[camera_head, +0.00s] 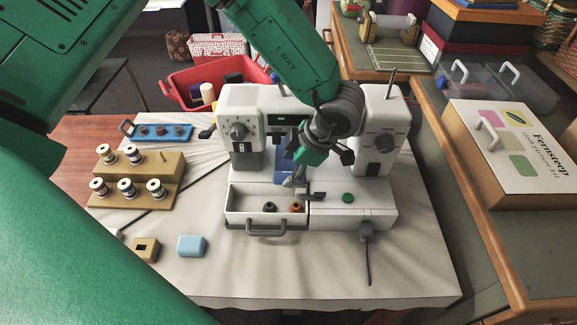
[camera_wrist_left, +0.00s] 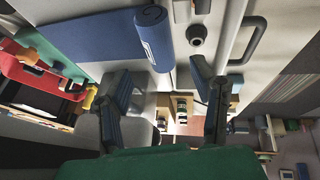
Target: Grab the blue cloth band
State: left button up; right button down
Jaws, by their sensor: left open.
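The blue cloth band (camera_head: 283,165) shows in the head view as a blue patch at the middle of the white sewing machine (camera_head: 238,130), partly hidden by my left gripper (camera_head: 312,166). In the left wrist view the band (camera_wrist_left: 115,38) looks like a flat blue strip ending in a rolled edge with a small white label. My left gripper (camera_wrist_left: 160,82) is open there, with its two fingers apart and nothing between them. The band lies beyond the fingertips, towards the upper left of that view. I cannot tell whether a finger touches it. My right gripper is not in view.
An open drawer (camera_head: 240,207) with small bobbins juts from the machine's front. A wooden spool rack (camera_head: 135,180) and a blue tray (camera_head: 160,133) stand left, a light blue block (camera_head: 192,246) in front. A red basket (camera_head: 180,83) is behind; a white-topped box (camera_head: 515,150) is right.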

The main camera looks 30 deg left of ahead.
aim_at(286, 175)
pick_arm(q)
jog(key=shift+f, duration=0.2)
jog(key=x, duration=0.4)
jog(key=shift+d+f, duration=0.15)
jog(key=shift+a+f, duration=0.1)
jog(key=shift+a, duration=0.3)
jog(key=c, duration=1)
jog(key=shift+d, duration=0.25)
jog(key=shift+c, duration=0.7)
jog(key=shift+d, duration=0.1)
